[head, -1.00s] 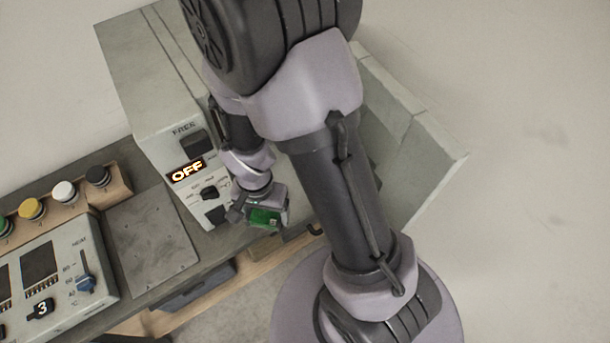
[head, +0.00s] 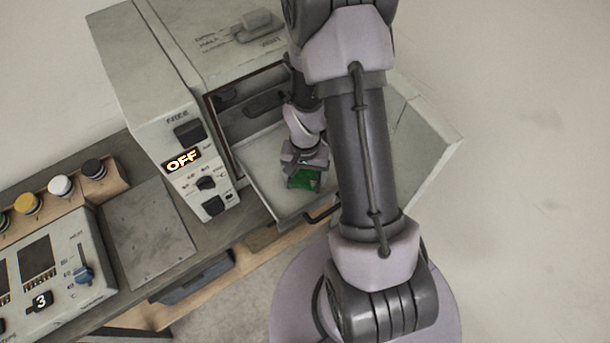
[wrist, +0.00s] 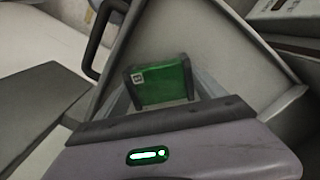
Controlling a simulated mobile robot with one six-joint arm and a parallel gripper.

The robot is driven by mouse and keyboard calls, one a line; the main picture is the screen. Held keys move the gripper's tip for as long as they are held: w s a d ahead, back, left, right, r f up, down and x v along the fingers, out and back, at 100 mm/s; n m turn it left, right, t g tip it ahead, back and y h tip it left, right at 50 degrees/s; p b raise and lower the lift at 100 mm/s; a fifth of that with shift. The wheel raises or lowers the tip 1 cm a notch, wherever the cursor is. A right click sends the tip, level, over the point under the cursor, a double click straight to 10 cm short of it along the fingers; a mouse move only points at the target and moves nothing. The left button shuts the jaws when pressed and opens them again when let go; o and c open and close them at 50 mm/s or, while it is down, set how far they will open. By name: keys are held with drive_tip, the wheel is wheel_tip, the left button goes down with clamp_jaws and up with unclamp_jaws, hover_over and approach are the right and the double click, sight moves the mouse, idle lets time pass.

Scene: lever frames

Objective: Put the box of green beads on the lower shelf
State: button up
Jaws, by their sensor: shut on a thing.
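The box of green beads (head: 304,181) is held in my gripper (head: 305,172), over the lowered door (head: 262,178) of a grey cabinet (head: 150,85). In the wrist view the green box (wrist: 163,86) with a small white label sits between the two fingers of my gripper (wrist: 160,78), and the pale door panel (wrist: 225,50) lies behind it. I cannot tell the exact gap between box and door. Inside the cabinet's open front I see dark shelf parts (head: 265,101). My arm hides the right side of the opening, and the lower shelf is not clearly visible.
The door's dark handle (head: 322,209) is at its front edge. The cabinet's panel shows OFF (head: 183,161). Coloured buttons (head: 60,186), a control box with a slider (head: 50,265) and a bare metal plate (head: 148,235) lie to the left.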

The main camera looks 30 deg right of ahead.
drive_tip(key=shift+f, duration=0.2)
drive_tip(key=o, duration=1.5)
wheel_tip(320, 180, up, 12)
drive_tip(key=p, duration=0.3)
wheel_tip(320, 180, up, 10)
drive_tip(key=n+t, duration=0.1)
drive_tip(key=t, duration=0.1)
hover_over(305, 176)
drive_tip(key=a, duration=0.4)
drive_tip(key=s+a+r+n+t+y, duration=0.2)
drive_tip(key=s+a+r+n+t, duration=0.15)
drive_tip(key=s+a+r, duration=0.9)
drive_tip(key=shift+w+d+f+b, duration=0.3)
drive_tip(key=shift+d+f+b, duration=0.05)
drive_tip(key=shift+f+b, duration=2.25)
drive_tip(key=shift+w+d+f+b, duration=0.3)
drive_tip(key=shift+f+b, duration=2.05)
drive_tip(key=shift+b, duration=0.5)
drive_tip(key=shift+w+d+f+b, duration=0.3)
drive_tip(key=shift+d+f+b, duration=0.05)
drive_tip(key=shift+f+b, duration=2.25)
